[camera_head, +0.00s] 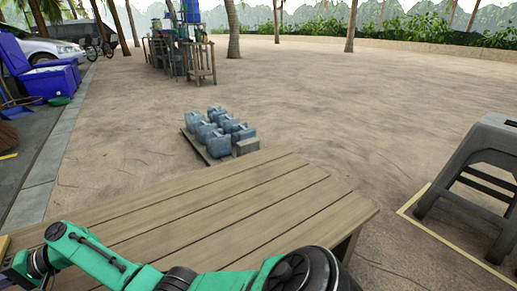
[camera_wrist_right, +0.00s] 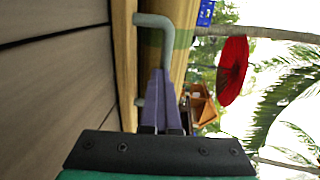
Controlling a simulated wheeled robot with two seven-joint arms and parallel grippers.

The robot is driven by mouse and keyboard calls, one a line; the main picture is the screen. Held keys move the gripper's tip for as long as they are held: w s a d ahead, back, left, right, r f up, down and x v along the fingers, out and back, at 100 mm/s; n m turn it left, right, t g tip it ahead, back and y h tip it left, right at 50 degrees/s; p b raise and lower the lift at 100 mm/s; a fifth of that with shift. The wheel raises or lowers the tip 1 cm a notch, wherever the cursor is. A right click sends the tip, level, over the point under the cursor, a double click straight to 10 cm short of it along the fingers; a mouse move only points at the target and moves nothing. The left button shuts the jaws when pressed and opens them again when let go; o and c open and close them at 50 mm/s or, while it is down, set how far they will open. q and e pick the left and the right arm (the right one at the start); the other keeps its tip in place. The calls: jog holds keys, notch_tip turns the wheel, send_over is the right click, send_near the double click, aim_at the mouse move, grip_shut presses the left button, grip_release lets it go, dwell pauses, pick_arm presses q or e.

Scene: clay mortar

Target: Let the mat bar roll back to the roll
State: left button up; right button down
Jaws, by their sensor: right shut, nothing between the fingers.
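In the right wrist view a grey-green U-shaped handle (camera_wrist_right: 152,20) stands out from a tan upright strip (camera_wrist_right: 124,60), which looks like the mat bar. My right gripper (camera_wrist_right: 161,75) has purple fingers together and empty. They overlap the handle's long side in the picture and hide part of it; I cannot tell whether they touch it. In the head view my green right arm reaches left across the front of the table. Its hand is not clearly seen at the lower left edge. The roll cannot be made out. My left gripper is not in view.
A plank table (camera_head: 210,210) fills the front; its visible top is clear. Several grey jugs (camera_head: 218,132) stand on a low pallet beyond it. A grey stool (camera_head: 480,165) stands at right. A blue bin (camera_head: 40,75) stands at far left. A red parasol (camera_wrist_right: 232,70) shows in the wrist view.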

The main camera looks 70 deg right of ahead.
jog(key=shift+w+a+r, duration=0.1)
jog(key=shift+a+r, duration=0.05)
jog(key=shift+r, duration=0.1)
